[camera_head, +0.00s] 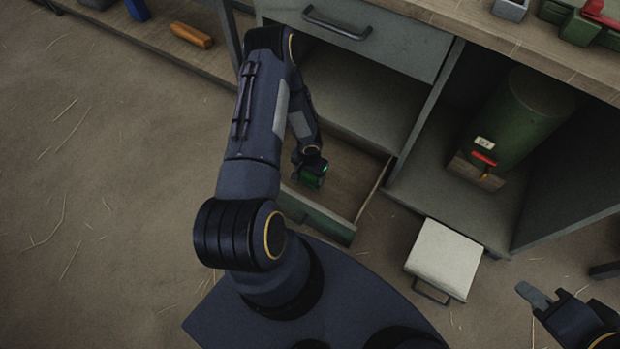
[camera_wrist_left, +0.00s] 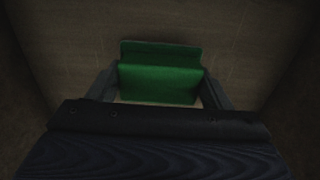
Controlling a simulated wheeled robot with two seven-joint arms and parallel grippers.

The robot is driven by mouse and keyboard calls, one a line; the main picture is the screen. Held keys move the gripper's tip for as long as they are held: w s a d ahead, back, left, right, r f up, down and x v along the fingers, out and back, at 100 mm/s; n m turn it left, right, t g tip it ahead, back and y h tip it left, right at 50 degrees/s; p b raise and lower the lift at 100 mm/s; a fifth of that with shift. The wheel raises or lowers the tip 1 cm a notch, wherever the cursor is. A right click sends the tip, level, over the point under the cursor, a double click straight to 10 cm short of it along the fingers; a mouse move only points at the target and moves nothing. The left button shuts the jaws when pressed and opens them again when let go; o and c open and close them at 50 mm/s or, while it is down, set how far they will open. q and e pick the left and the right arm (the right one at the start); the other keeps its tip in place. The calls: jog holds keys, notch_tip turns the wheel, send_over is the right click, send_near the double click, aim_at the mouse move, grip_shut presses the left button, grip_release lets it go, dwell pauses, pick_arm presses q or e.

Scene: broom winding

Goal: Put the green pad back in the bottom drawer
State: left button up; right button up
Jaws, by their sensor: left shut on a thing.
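The green pad (camera_wrist_left: 160,78) is between the two fingers of my left gripper (camera_wrist_left: 160,92), which is shut on it. In the head view the green pad (camera_head: 312,180) is a small block below my left gripper (camera_head: 310,168), over the inside of the open bottom drawer (camera_head: 345,226). The drawer has a green front and a brown floor. I cannot tell whether the pad touches the drawer floor. My right gripper (camera_head: 545,302) is at the lower right edge of the head view, partly cut off, with nothing seen in it.
A closed upper drawer (camera_head: 350,40) with a dark handle is above. An open compartment to the right holds a green cylinder (camera_head: 520,120). A white-topped box (camera_head: 444,258) with a handle stands on the floor beside the drawer. A lower shelf (camera_head: 150,40) holds an orange-handled object (camera_head: 191,36).

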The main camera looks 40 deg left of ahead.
aim_at(309, 178)
pick_arm(q)
jog(key=shift+f+b, duration=0.55)
jog(key=shift+f, duration=1.2)
jog(key=shift+f, duration=0.15)
jog(key=o, duration=0.9)
